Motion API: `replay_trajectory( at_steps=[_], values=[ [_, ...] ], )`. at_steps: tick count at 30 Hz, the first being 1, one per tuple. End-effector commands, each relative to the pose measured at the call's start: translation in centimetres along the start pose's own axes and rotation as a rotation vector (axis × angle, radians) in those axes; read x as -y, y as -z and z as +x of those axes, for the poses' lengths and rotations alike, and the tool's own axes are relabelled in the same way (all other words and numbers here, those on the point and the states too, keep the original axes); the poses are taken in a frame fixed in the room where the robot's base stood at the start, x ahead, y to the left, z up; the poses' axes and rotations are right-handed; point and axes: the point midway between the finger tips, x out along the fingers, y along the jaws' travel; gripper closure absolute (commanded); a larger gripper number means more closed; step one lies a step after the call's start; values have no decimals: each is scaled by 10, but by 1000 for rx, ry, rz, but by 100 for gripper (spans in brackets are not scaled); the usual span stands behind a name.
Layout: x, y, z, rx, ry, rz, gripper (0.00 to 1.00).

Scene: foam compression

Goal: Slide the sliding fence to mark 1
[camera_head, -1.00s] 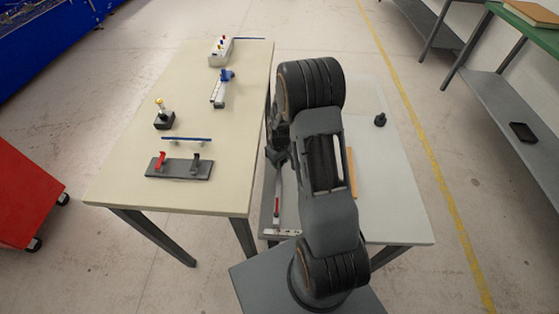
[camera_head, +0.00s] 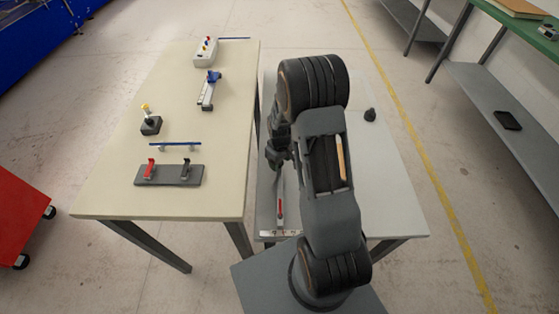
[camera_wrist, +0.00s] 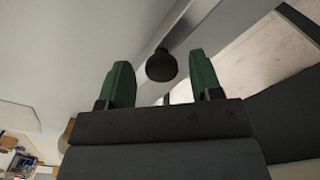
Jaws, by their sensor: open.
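My gripper (camera_head: 277,163) is in the head view at the left edge of the white table, mostly dark and partly behind my arm. In the wrist view its two green fingers (camera_wrist: 160,84) stand apart with nothing held. A round black knob (camera_wrist: 162,65) shows between and beyond the fingertips, in front of a grey strip (camera_wrist: 192,22). I cannot tell whether it belongs to the sliding fence. In the head view, a grey base with a red upright part (camera_head: 280,210) and a pale crosspiece (camera_head: 279,234) lies along the table's left edge. Mark 1 is not readable.
The cream table (camera_head: 110,190) on the left bears a grey plate with red and black clamps (camera_head: 168,175), a yellow-topped post (camera_head: 150,122) and a blue-ended tool (camera_head: 207,90). A small black object (camera_head: 370,115) stands on the white table (camera_head: 400,190).

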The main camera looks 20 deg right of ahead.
Motion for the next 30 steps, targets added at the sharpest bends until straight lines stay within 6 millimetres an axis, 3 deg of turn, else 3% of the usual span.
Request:
replay_trajectory(
  at_steps=[8,21,30],
  values=[
    [0,0,-11,-2,-1,1,41],
    [0,1,-96,-3,-2,0,41],
    [0,1,-132,-1,-1,-1,41]
  ],
)
